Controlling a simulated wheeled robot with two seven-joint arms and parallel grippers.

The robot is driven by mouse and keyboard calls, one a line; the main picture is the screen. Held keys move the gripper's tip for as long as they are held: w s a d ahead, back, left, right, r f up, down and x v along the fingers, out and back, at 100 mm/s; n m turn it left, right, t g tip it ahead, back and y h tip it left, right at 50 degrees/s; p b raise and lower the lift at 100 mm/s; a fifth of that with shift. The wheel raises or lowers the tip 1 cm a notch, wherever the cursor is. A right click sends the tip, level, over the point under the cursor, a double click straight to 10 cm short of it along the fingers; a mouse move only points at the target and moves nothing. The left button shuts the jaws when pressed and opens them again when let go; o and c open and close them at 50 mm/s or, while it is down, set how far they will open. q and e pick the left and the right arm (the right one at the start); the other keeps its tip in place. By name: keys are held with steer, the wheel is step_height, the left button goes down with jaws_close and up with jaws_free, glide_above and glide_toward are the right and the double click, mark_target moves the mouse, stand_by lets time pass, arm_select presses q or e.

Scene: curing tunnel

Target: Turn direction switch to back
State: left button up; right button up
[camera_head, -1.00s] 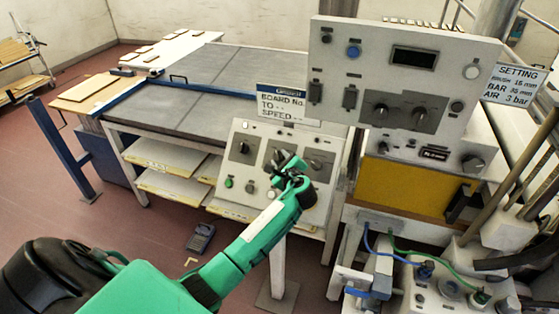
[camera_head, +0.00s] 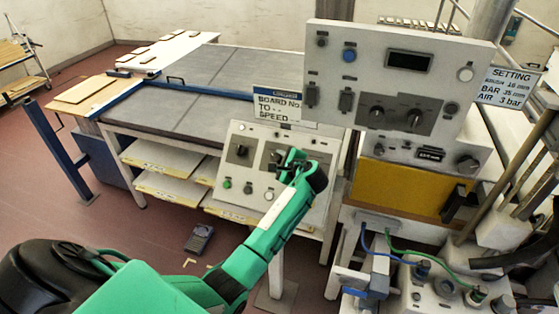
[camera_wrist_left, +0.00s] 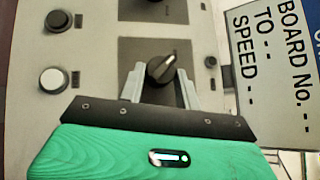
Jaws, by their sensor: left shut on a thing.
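The sloped control panel (camera_head: 230,175) stands at the middle, with dark rotary switches on grey plates. My left gripper (camera_head: 290,160) is at the panel's middle switch and largely hides it in the head view. In the left wrist view that switch (camera_wrist_left: 163,68) is a black knob with a pale pointer line, tilted up and right. The two pale fingers of my left gripper (camera_wrist_left: 161,77) are shut on it, one on each side. Another rotary switch (camera_head: 241,151) sits left of it, unheld. The small lettering is too blurred to tell which is the direction switch. My right gripper is not in view.
A larger upright panel (camera_head: 330,60) with knobs stands at the right. A "BOARD No. / TO / SPEED" sign (camera_head: 278,105) hangs just above the sloped panel. Push buttons (camera_head: 227,184) lie below the switches. A grey-topped table (camera_head: 190,100) is behind left.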

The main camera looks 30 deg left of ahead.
arm_select(q)
steer(key=o, duration=1)
steer(key=b+v, duration=0.4)
steer(key=v, duration=1)
steer(key=shift+a+b, duration=0.1)
steer(key=shift+b, duration=0.2)
